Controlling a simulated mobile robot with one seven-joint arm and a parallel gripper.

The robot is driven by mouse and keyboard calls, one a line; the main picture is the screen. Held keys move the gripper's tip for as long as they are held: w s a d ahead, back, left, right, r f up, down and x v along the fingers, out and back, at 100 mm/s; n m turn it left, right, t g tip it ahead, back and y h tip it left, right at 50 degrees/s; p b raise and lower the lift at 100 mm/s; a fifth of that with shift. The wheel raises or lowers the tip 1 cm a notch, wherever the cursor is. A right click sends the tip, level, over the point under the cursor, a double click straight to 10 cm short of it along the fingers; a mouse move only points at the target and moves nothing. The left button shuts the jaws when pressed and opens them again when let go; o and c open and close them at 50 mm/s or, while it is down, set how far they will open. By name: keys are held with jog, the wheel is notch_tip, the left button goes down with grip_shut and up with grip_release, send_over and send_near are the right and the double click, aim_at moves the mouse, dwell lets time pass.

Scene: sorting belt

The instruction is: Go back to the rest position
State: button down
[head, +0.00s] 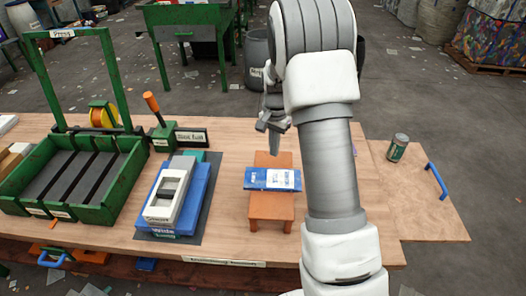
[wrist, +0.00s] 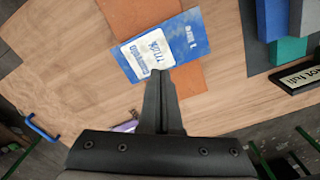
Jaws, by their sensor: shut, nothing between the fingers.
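My gripper (head: 272,125) hangs above the wooden table (head: 232,160), in front of the white and grey arm. In the wrist view my gripper (wrist: 160,78) has its fingers together with nothing between them. Below it, a flat blue and white milk carton (head: 272,179) lies across a small orange-brown stand (head: 270,210). The carton (wrist: 162,45) and the stand (wrist: 137,14) also show in the wrist view, apart from the fingertips as far as I can tell.
A green press (head: 75,215) with an upright frame stands at the left. A green can (head: 397,148) and a blue handle (head: 436,181) are at the right.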

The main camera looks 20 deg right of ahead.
jog(key=shift+r, duration=0.1)
jog(key=s+a+r+n+t, duration=0.1)
jog(key=s+a+r+n, duration=0.15)
jog(key=s+r, duration=0.4)
jog(key=s+a+r+n+t, duration=0.2)
jog(key=s+a+r, duration=0.2)
jog(key=r, duration=0.6)
jog(key=s+a+r+n+t, duration=0.1)
jog(key=s+a+r+n, duration=0.1)
jog(key=s, duration=0.7)
jog(key=s+a+r+n+t, duration=0.1)
jog(key=s+n, duration=0.3)
jog(key=s, duration=0.4)
jog(key=shift+s+a+r+t, duration=0.3)
jog(key=shift+s+a+r, duration=0.1)
jog(key=shift+a+r, duration=0.3)
